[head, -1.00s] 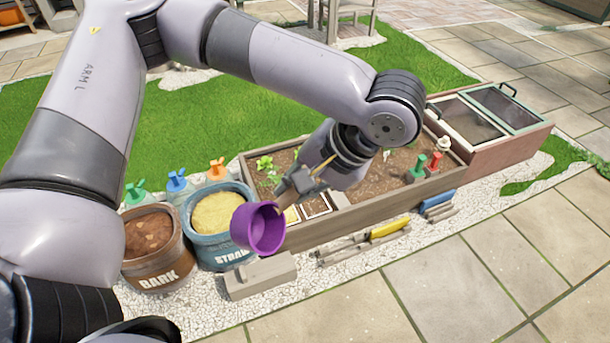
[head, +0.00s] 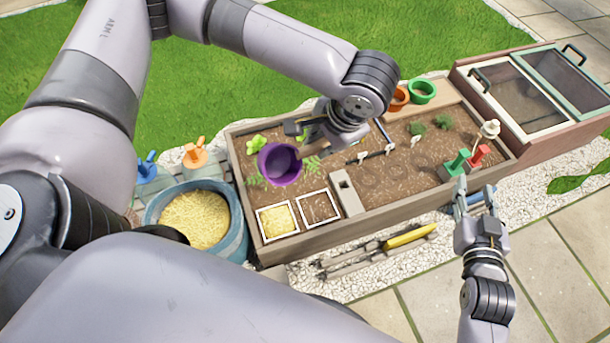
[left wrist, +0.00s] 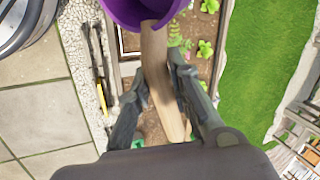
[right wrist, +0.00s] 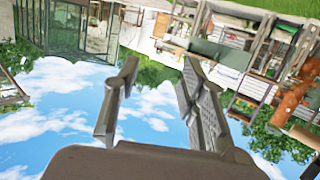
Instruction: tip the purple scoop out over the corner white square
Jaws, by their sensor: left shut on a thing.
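The purple scoop (head: 280,163) hangs over the left part of the planting bed, behind the white squares in the head view. Its dark inside shows no visible contents. My left gripper (head: 312,140) is shut on its wooden handle, clear in the left wrist view (left wrist: 157,80), where the purple cup (left wrist: 145,10) is cut by the top edge. The corner white square (head: 277,235) frames yellow straw-like material at the bed's near-left corner. A second white square (head: 320,222) beside it frames brown soil. My right gripper (head: 473,198) is open and empty by the bed's front right.
A blue tub of straw (head: 235,222) stands left of the bed. A grey block (head: 347,193) sits right of the squares. A yellow-handled tool (head: 410,237) lies in front.

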